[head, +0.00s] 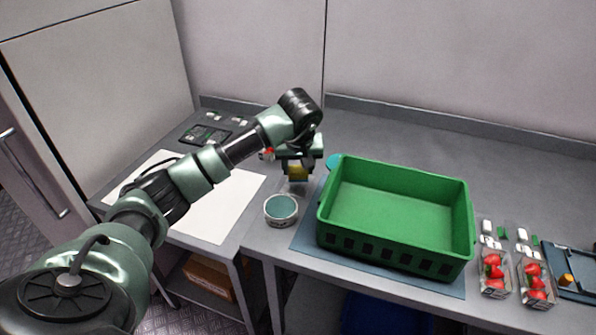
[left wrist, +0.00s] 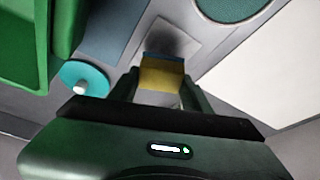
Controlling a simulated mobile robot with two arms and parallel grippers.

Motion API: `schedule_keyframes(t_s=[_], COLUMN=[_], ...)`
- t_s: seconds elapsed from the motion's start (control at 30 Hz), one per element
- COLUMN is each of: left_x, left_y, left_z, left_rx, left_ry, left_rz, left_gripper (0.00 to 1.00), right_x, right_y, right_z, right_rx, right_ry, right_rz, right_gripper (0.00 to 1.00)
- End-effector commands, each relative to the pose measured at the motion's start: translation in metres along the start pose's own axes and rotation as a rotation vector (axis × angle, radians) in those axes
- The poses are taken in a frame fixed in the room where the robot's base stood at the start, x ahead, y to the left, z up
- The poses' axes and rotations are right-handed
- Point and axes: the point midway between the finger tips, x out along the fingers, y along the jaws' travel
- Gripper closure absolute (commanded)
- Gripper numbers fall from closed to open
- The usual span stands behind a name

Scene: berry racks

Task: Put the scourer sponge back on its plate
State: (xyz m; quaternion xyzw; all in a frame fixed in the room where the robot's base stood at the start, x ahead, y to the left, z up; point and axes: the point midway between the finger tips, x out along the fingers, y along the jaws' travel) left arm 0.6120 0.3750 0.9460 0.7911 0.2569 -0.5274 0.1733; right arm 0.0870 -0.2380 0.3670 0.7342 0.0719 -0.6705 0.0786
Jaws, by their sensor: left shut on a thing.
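The scourer sponge (head: 299,172) is a yellow block; in the left wrist view the sponge (left wrist: 162,76) shows a dark blue-grey layer along one edge. My left gripper (left wrist: 160,85) is shut on it; in the head view the gripper (head: 299,158) points down at the back of the bench, left of the green crate. A light grey square plate (left wrist: 188,40) lies under and just beyond the sponge, with a dark shadow on it. In the head view the plate is mostly hidden behind the sponge and gripper. The sponge appears held above the plate; the exact gap is unclear.
A round teal-topped tin (head: 281,209) stands just in front. A teal disc with a white knob (left wrist: 84,78) is beside the green crate (head: 395,246), which sits on a blue mat (head: 305,238). A white sheet (head: 215,205) lies left; strawberry punnets (head: 494,275) stand right.

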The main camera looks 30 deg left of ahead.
Motion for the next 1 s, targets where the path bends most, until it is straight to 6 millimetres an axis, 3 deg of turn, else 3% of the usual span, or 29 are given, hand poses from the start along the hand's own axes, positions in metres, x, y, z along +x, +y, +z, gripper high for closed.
schedule_keyframes(t_s=[0.13,0.47,0.5,0.57,0.83,1.0], left_x=[0.017,0.021,0.021,0.020,0.019,0.004], left_y=[-0.001,-0.001,-0.001,-0.001,0.000,0.000], left_z=[0.008,0.009,0.009,0.009,0.008,0.006], left_rx=[0.000,0.000,0.000,0.000,0.000,0.000], left_ry=[-0.002,0.000,0.000,0.000,-0.001,0.003], left_rz=[-0.001,-0.001,-0.001,-0.001,-0.001,0.001], left_gripper=[0.84,0.84,0.49,0.33,0.30,0.30], right_x=[-0.003,0.000,0.000,-0.001,-0.002,0.000], right_y=[0.000,-0.001,-0.001,-0.001,-0.003,-0.005], right_z=[-0.001,-0.001,-0.001,-0.001,-0.002,-0.002], right_rx=[0.000,-0.002,-0.002,-0.002,-0.003,-0.002], right_ry=[0.000,0.001,0.001,0.001,0.002,0.003], right_rz=[0.000,-0.001,-0.001,-0.001,-0.004,-0.006], right_gripper=[0.64,0.64,0.64,0.64,0.64,0.64])
